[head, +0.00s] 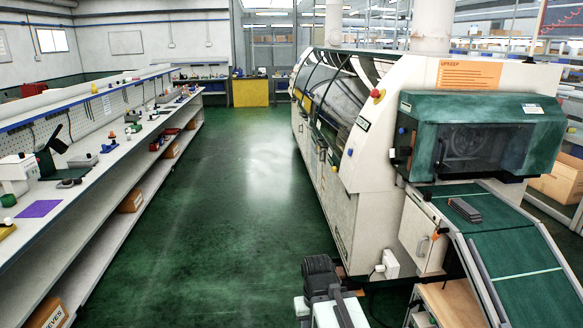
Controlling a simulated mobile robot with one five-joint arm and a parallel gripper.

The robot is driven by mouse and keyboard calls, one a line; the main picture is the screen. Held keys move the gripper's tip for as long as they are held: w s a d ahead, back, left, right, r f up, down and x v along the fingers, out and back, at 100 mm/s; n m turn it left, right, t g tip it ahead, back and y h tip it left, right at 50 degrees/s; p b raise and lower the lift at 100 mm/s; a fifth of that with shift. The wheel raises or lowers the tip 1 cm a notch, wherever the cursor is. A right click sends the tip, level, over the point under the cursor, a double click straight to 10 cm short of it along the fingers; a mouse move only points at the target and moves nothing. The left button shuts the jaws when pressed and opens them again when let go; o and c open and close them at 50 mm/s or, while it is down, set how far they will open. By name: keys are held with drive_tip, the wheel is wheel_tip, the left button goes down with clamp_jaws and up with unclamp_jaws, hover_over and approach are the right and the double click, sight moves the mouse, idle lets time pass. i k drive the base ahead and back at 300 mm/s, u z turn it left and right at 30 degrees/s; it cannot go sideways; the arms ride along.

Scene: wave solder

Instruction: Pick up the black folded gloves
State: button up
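A small dark, flat, layered bundle (465,209) lies on the green top of the infeed conveyor at the right. It looks like the black folded gloves, but it is too small to be certain. My gripper (320,272) seems to be the dark part at the bottom centre, above my pale arm. It is over the floor, left of and well apart from the bundle. Its fingers cannot be made out.
The green conveyor (520,240) slopes down toward the front right from the large cream soldering machine (375,190). A long workbench (105,165) with small tools and a purple mat (39,209) runs along the left. The green floor (215,240) between them is clear.

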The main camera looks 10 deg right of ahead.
sight(465, 209)
drive_tip(key=z, duration=0.2)
drive_tip(key=i, duration=1.7)
drive_tip(key=z, duration=0.4)
drive_tip(key=k, duration=0.85)
drive_tip(key=z, duration=0.2)
drive_tip(key=i, duration=0.95)
drive_tip(key=u, duration=0.1)
